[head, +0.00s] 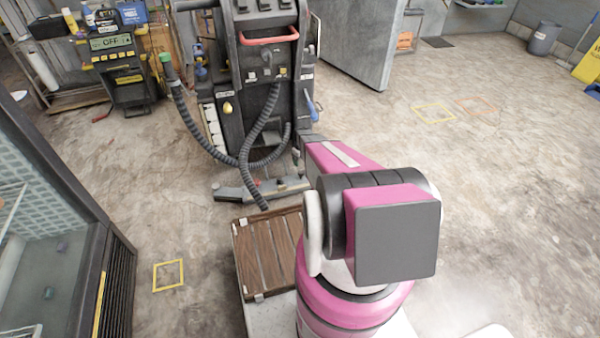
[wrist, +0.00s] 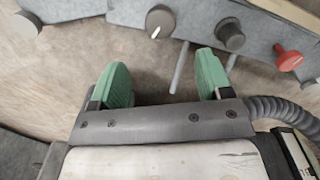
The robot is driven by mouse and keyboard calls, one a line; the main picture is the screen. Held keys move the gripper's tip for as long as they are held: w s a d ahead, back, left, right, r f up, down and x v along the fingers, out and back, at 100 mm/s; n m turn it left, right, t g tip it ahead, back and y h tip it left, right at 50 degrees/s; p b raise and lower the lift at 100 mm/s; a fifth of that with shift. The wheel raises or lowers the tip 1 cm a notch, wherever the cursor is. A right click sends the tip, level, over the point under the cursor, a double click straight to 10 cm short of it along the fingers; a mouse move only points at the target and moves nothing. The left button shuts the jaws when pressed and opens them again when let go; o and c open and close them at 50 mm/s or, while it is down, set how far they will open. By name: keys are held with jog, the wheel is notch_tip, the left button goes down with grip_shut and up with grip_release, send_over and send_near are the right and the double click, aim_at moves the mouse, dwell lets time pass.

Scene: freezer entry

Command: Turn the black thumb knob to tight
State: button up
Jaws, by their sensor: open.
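In the wrist view a grey bar carries several knobs: a dark one with a white pointer line (wrist: 160,21), a plain dark one (wrist: 231,36), a red one (wrist: 289,56) and a grey one (wrist: 27,24) at the far left. I cannot tell for sure which is the black thumb knob. My gripper (wrist: 163,66) has its green fingers wide apart, empty, short of the bar. The pointer knob lies ahead of the gap; the plain dark knob is just beyond the right finger. In the head view my arm hides the gripper, beside the floor machine (head: 262,70).
A ribbed hose (wrist: 280,112) runs close to my gripper's right side. A thin rod (wrist: 180,66) hangs from the bar between the fingers. In the head view, a brown slatted crate (head: 268,250) stands before the machine's low bar (head: 262,190).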

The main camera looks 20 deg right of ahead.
aim_at(301, 171)
notch_tip(301, 171, down, 9)
jog(key=shift+f, duration=0.1)
jog(key=c, duration=0.9)
